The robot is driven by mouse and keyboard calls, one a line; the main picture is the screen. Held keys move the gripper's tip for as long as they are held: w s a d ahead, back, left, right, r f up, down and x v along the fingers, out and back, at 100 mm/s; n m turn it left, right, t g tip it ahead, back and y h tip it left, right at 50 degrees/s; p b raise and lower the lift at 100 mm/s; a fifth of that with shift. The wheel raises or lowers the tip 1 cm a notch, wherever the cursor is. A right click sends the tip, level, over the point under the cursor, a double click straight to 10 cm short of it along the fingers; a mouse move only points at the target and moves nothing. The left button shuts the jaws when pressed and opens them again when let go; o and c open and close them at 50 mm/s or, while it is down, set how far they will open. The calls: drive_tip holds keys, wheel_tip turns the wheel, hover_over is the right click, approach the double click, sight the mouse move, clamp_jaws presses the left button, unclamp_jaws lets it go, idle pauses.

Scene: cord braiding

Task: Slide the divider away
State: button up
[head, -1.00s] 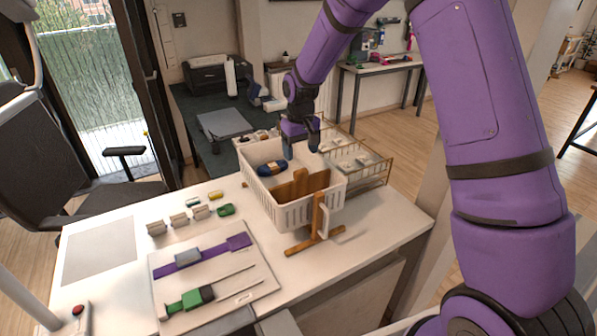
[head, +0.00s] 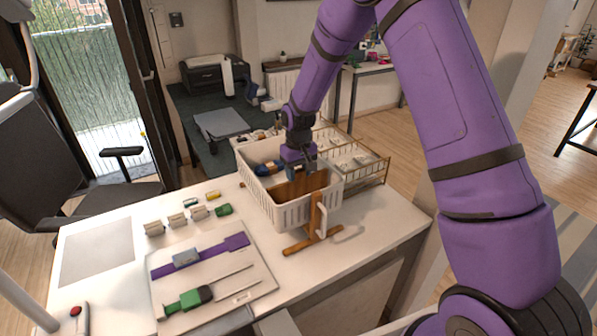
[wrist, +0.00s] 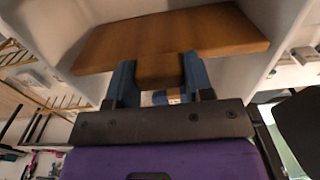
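The divider is a brown wooden board (wrist: 220,32) standing across the inside of the white basket (head: 292,214), and it also shows in the head view (head: 290,191). A small wooden tab (wrist: 159,70) projects from its top edge. My gripper (wrist: 159,76) is at this tab, with one blue finger on each side and no clear gap between fingers and wood. In the head view my gripper (head: 301,170) reaches down into the basket from above and hides part of the divider's top. A dark blue bundle (head: 268,168) lies in the basket behind the divider.
A wooden stand (head: 316,232) with a white hook is at the basket's front right. A wire rack (head: 358,160) stands behind it. A white board with purple and green tools (head: 212,270) lies front left, near several small blocks (head: 178,220). The table's right front is clear.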

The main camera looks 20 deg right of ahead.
drive_tip(key=c, duration=0.7)
drive_tip(key=w+a, duration=0.2)
drive_tip(key=w, duration=1)
drive_tip(key=shift+w+a, duration=0.2)
drive_tip(key=shift+w, duration=0.05)
drive_tip(key=o, duration=1.3)
wheel_tip(320, 180, up, 11)
drive_tip(key=shift+f, duration=0.1)
